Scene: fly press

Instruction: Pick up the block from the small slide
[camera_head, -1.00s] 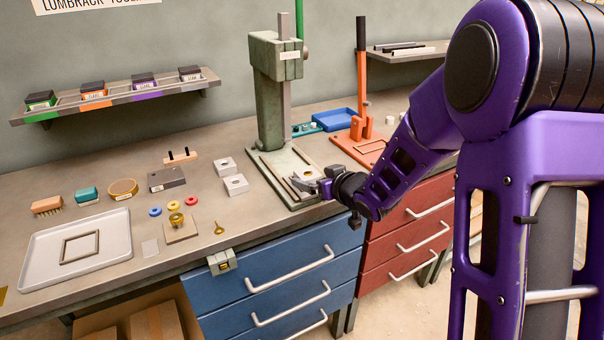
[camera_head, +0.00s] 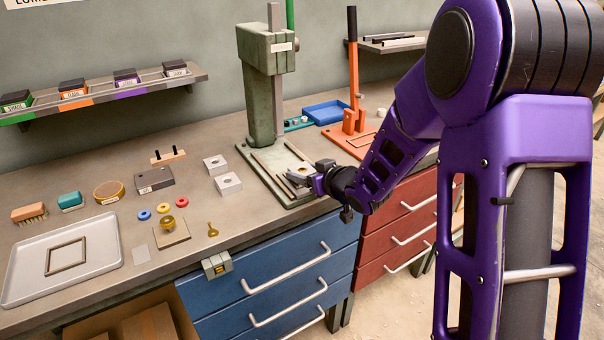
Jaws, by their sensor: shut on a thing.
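The green fly press (camera_head: 262,85) stands on the bench, with its base plate (camera_head: 262,172) in front of the column. The small slide with rails (camera_head: 283,183) sits on this base. A light grey block (camera_head: 299,174) lies at the slide's front right end. My gripper (camera_head: 312,181) reaches in from the right at the block and is shut on it. The fingertips are small in the picture and partly hidden by the wrist. The block appears low at the slide; I cannot tell whether it still touches it.
Two pale blocks with holes (camera_head: 228,184) and a dark grey block (camera_head: 154,180) stand left of the press. A white tray (camera_head: 100,262) lies at the far left. An orange lever press (camera_head: 352,120) and a blue tray (camera_head: 326,112) stand behind my arm.

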